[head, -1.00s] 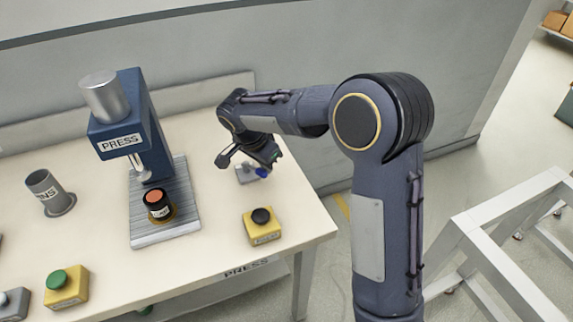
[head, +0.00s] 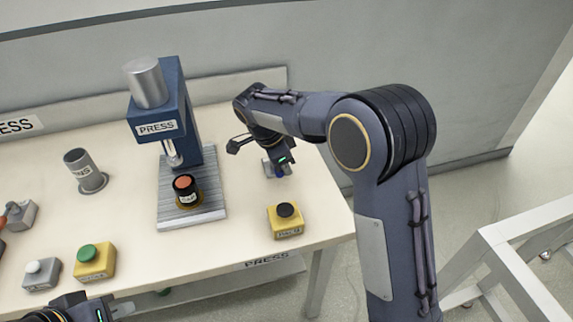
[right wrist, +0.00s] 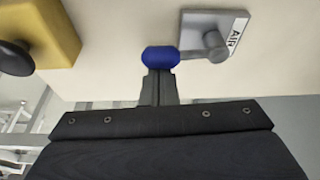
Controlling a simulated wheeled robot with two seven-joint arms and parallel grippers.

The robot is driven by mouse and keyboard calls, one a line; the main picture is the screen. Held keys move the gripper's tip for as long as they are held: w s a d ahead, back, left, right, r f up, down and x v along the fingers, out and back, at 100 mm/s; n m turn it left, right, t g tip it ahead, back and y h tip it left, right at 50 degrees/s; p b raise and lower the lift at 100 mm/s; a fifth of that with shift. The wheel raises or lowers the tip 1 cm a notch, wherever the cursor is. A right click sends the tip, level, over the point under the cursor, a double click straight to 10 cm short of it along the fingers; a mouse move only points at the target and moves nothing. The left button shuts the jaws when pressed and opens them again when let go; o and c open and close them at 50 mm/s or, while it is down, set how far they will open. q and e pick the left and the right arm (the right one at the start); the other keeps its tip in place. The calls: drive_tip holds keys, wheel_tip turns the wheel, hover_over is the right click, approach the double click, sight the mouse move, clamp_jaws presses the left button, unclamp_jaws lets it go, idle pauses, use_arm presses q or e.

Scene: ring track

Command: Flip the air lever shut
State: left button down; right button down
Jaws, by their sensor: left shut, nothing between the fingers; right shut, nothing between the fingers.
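The air lever has a blue knob (right wrist: 160,58) on a short grey arm, which runs left from a pivot on a grey block (right wrist: 212,22) labelled AIR in the right wrist view. My right gripper (right wrist: 160,76) is shut and empty, its fingertips right at the knob's near side; I cannot tell whether they touch. In the head view the lever's block (head: 267,168) is partly hidden behind my right gripper (head: 282,171). My left gripper (head: 122,309) shows partly at the bottom left edge of the head view, shut and away from the lever.
The blue press (head: 165,110) stands left of the lever, with a black part (head: 186,190) on its plate (head: 190,222). A yellow box with a black button (head: 285,220) sits just in front of the lever. A grey cylinder (head: 84,170) and other button boxes stand further left.

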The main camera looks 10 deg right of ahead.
idle(0.4)
drive_tip(key=d, duration=0.2)
drive_tip(key=d+f, duration=0.1)
drive_tip(key=d, duration=0.1)
drive_tip(key=shift+w+d+b, duration=0.1)
drive_tip(key=shift+d+b, duration=0.15)
drive_tip(key=shift+b, duration=0.1)
use_arm(q)
drive_tip(key=shift+s+a+r+p, duration=0.3)
drive_tip(key=shift+s+p, duration=0.1)
drive_tip(key=shift+p, duration=0.25)
use_arm(e)
drive_tip(key=v, duration=1)
drive_tip(key=shift+a, duration=0.25)
drive_tip(key=shift+r, duration=0.15)
